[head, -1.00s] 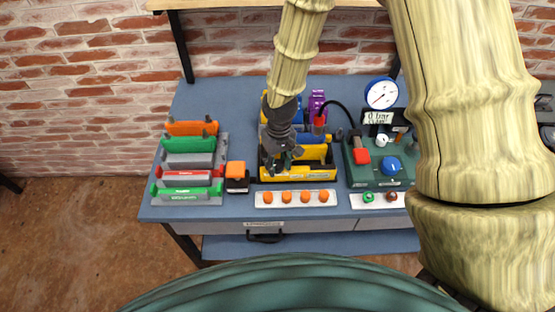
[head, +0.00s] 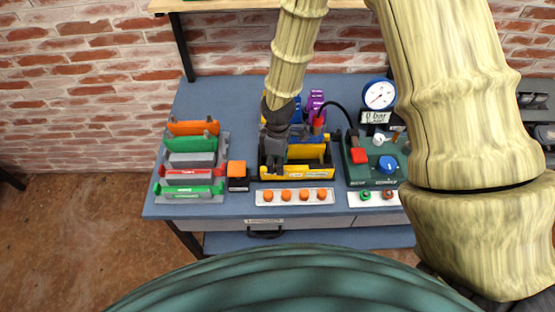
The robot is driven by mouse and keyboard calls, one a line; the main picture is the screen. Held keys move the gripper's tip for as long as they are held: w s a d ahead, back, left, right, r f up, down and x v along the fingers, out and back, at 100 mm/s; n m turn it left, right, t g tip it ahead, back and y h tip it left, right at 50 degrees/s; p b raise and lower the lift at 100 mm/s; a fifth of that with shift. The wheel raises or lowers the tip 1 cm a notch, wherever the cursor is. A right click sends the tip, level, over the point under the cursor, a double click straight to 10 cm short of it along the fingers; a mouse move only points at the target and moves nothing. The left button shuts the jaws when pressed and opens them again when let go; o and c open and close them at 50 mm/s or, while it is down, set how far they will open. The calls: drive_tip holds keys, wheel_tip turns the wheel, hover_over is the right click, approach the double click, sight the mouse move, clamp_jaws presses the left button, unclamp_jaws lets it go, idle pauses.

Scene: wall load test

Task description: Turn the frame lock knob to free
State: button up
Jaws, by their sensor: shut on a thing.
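My gripper (head: 274,166) points down over the left part of the yellow frame (head: 322,171) in the middle of the bench. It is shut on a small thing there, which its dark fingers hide. This looks to be the frame lock knob, but I cannot make out the knob or its marking. A blue cylinder and a purple block (head: 315,102) show at the frame, behind and right of my gripper.
A white strip with several orange caps (head: 304,195) lies in front of the frame. An orange-and-black block (head: 237,175) and a rack of coloured bars (head: 190,190) stand left. A green pump unit (head: 361,175) with a gauge (head: 378,95) stands right, partly behind my arm.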

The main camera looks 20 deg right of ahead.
drive_tip(key=shift+n, duration=0.7)
drive_tip(key=o, duration=1)
drive_tip(key=shift+d, duration=0.1)
drive_tip(key=shift+r, duration=0.15)
wheel_tip(320, 180, up, 12)
drive_tip(key=shift+w+f, duration=0.15)
drive_tip(key=shift+f, duration=0.05)
drive_tip(key=shift+d, duration=0.1)
